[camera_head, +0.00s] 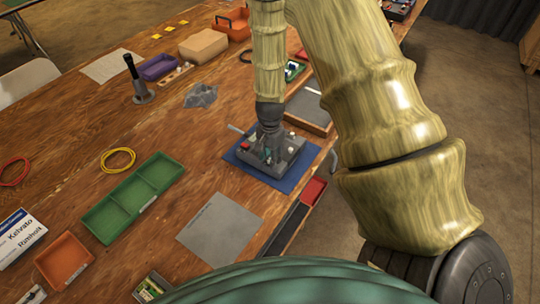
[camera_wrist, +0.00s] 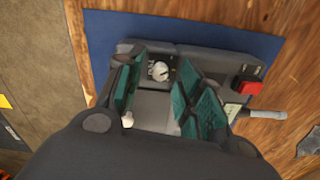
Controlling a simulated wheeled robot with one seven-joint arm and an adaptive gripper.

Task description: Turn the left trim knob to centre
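A dark grey control box (camera_head: 285,153) sits on a blue mat (camera_head: 286,184) on the wooden bench. In the wrist view the box (camera_wrist: 205,62) shows a round pale knob (camera_wrist: 161,70) with a dark mark, a red button (camera_wrist: 249,87) and a grey lever (camera_wrist: 262,114). Another small white knob (camera_wrist: 127,119) is partly hidden by the left finger. I cannot tell which knob is the left trim knob. My gripper (camera_wrist: 157,82) is open above the box, its teal-padded fingers on either side of the marked knob, with visible gaps. In the head view my gripper (camera_head: 268,132) points down at the box.
A grey sheet (camera_head: 219,229) and a green divided tray (camera_head: 133,198) lie near the box. A yellow cable coil (camera_head: 118,160), a clear bag (camera_head: 200,96) and a grey tray (camera_head: 309,104) are around it. The bench's right edge is close to the mat.

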